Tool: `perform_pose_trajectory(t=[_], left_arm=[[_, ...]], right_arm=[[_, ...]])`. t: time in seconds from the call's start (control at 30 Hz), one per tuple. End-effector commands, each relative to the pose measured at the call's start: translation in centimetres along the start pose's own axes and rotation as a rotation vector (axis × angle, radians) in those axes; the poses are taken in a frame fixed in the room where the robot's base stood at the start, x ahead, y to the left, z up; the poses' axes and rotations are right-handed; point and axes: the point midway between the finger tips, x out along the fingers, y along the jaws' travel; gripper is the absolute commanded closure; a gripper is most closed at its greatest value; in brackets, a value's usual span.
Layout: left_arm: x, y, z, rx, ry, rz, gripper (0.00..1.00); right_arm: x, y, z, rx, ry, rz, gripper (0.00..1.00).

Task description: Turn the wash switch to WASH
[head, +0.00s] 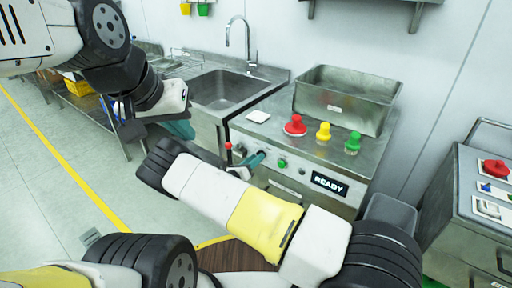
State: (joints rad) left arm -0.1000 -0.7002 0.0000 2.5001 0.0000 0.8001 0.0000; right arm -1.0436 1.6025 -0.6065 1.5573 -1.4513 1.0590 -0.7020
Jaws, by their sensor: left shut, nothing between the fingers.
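A steel machine with a front panel (345,196) stands at centre; its display (328,184) reads READY. The panel carries a green button (282,163) and a small red part (228,146). I cannot pick out a switch marked WASH; part of the panel is hidden behind my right arm. My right gripper (254,159), with teal fingers, is close in front of the panel, left of the green button. Whether it touches anything or is open cannot be told. My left gripper (180,129) is shut and empty, left of the machine and in front of the sink unit.
Red (295,126), yellow (323,132) and green (353,143) knobbed pieces and a steel bin (346,98) stand on the machine's top. A sink (222,90) is behind left. A steel cabinet (470,215) with a red button (496,170) stands at right. Floor at left is clear.

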Motion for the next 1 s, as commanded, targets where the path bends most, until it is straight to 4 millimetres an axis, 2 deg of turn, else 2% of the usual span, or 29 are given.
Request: perform_pose_trajectory(t=[0.1, 0.33, 0.37, 0.5, 0.53, 1.0], left_arm=[[0.0, 0.0, 0.0, 0.0, 0.0, 0.0, 1.0], [0.0, 0.0, 0.0, 0.0, 0.0, 0.0, 1.0], [0.0, 0.0, 0.0, 0.0, 0.0, 0.0, 1.0], [0.0, 0.0, 0.0, 0.0, 0.0, 0.0, 1.0], [0.0, 0.0, 0.0, 0.0, 0.0, 0.0, 1.0], [0.0, 0.0, 0.0, 0.0, 0.0, 0.0, 1.0]], right_arm=[[0.61, -0.03, 0.02, 0.001, 0.0, -0.001, 0.67], [0.68, -0.03, 0.04, 0.001, -0.001, -0.001, 0.67], [0.67, -0.02, 0.04, 0.001, -0.001, -0.001, 0.71], [0.66, -0.02, 0.04, 0.001, -0.001, 0.0, 0.99], [0.66, -0.02, 0.04, 0.001, -0.001, 0.0, 1.0], [0.62, -0.04, 0.03, 0.056, 0.0, 0.0, 1.0]])
